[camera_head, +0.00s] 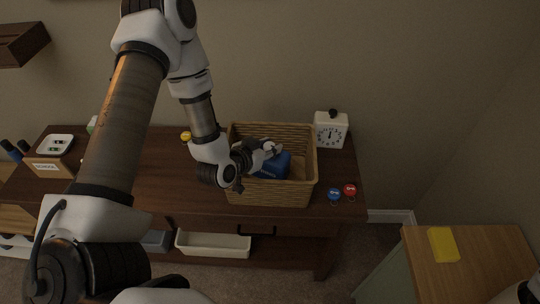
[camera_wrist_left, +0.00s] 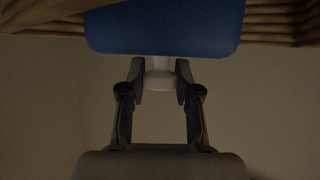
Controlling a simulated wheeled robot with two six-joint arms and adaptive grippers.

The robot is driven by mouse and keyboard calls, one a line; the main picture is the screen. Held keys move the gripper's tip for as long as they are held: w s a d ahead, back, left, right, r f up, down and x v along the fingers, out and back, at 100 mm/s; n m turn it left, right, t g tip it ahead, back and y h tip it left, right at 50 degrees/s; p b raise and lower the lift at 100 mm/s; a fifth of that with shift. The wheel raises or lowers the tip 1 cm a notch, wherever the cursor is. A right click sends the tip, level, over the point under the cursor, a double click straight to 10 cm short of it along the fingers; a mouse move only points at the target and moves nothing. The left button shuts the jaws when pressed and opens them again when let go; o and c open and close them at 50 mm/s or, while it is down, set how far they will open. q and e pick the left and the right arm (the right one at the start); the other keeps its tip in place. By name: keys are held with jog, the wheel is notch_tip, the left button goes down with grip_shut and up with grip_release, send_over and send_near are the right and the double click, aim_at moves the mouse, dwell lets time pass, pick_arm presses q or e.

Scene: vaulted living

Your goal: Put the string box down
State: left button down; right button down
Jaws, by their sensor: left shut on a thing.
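The string box is taken to be the blue box (camera_head: 273,166), which shows within the rim of the wicker basket (camera_head: 270,197) on the dark wood console. In the left wrist view the blue box (camera_wrist_left: 165,30) fills the top middle, with a white knob-like part (camera_wrist_left: 158,78) on its near side. My left gripper (camera_head: 262,150) reaches over the basket's left side and is shut on that white part. Wicker shows behind the box in the wrist view. Whether the box touches the basket's bottom is hidden. My right gripper is not clearly in view.
A yellow block (camera_head: 443,245) lies on the cabinet at right.

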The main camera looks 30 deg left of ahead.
pick_arm(q)
notch_tip(320, 180, down, 3)
jog(key=shift+f, duration=0.1)
